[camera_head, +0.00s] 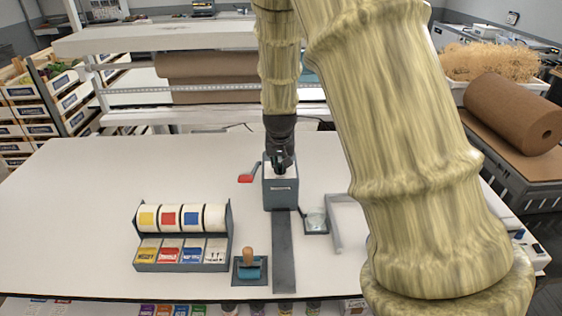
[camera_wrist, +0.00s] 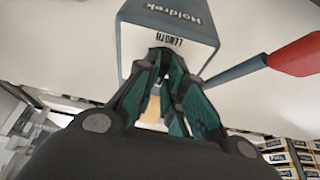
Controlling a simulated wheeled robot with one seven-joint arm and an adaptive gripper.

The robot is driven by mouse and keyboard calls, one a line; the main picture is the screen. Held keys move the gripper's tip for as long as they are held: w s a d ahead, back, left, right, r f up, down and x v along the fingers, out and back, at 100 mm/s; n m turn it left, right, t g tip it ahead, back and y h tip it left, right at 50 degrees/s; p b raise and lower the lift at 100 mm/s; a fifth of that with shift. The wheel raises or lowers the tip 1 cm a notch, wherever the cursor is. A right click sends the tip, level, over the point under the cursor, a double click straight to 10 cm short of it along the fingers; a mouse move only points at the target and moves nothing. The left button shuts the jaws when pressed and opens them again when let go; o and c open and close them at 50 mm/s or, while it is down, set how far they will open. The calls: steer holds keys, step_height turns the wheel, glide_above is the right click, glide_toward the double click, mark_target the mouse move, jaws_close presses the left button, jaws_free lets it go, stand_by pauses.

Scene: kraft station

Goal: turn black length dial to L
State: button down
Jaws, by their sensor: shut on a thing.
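The grey dispenser box (camera_head: 281,194) stands near the middle of the white table, with a dark strip running from it toward the front. My gripper (camera_head: 280,167) comes down from above onto that top. In the wrist view its teal-padded fingers (camera_wrist: 164,58) meet just by the "LENGTH" label, closed on the length dial. The dial itself is hidden by the fingers, so its pointer and the letter it points at cannot be read.
A crank with a red handle (camera_head: 245,179) sticks out left of the dispenser; it shows close to the gripper in the wrist view (camera_wrist: 298,54). The table's left side is clear.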

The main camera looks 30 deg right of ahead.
steer(key=m+g+h+p, duration=0.1)
steer(key=m, duration=0.3)
steer(key=shift+a+p, duration=0.1)
steer(key=shift+p, duration=0.25)
steer(key=shift+w+f+m+g+h+p, duration=0.15)
steer(key=shift+m+g+p, duration=0.25)
steer(key=shift+m, duration=0.7)
steer(key=shift+s+m+g+h+p, duration=0.15)
steer(key=shift+m+g+p, duration=0.25)
steer(key=shift+m, duration=0.7)
steer(key=c, duration=1.5)
jaws_free()
steer(key=shift+w, duration=0.15)
